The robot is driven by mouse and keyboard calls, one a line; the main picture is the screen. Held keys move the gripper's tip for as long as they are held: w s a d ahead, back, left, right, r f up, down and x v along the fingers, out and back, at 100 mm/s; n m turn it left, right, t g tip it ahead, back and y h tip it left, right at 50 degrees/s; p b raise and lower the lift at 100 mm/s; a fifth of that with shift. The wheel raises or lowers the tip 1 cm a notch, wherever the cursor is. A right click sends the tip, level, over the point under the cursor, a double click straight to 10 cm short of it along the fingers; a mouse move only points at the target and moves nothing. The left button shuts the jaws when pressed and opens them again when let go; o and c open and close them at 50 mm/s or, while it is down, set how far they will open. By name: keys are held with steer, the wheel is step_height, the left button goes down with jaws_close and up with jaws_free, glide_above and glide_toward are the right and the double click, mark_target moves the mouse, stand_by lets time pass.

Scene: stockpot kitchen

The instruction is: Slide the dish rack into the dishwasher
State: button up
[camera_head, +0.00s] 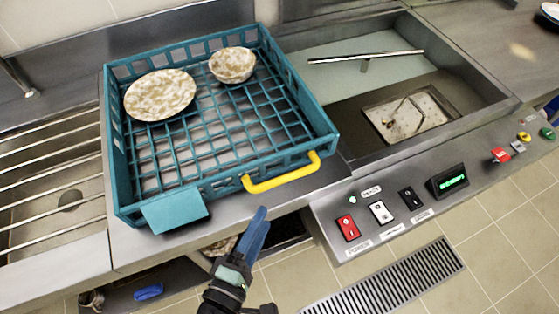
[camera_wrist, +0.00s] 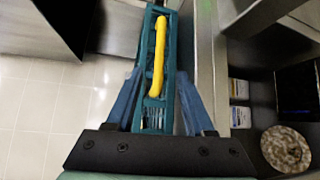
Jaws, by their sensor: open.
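The teal dish rack (camera_head: 135,192) stands on the steel counter left of the dishwasher. A speckled plate (camera_head: 160,95) and a speckled bowl (camera_head: 232,65) lie in its back part. A yellow handle (camera_head: 282,174) is on its front wall. The dishwasher's open bay (camera_head: 385,75) shows to the right, with a bar across it. My gripper (camera_head: 260,225) is just in front of the rack, below and left of the handle. In the wrist view, the open blue fingers (camera_wrist: 156,95) lie on either side of the rack's front wall and yellow handle (camera_wrist: 158,55), apart from the handle.
A control panel (camera_head: 400,200) with switches and a green display runs along the dishwasher's front. A slatted sink (camera_head: 50,190) is at the left. A floor grate (camera_head: 385,285) lies in front. A round speckled dish (camera_wrist: 285,148) shows at lower right in the wrist view.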

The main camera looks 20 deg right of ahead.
mark_target(282, 183)
steer(key=p+x, duration=0.1)
steer(key=x, duration=1.1)
steer(key=shift+w+d+p, duration=0.25)
steer(key=shift+p, duration=0.05)
jaws_close()
stand_by(0.8)
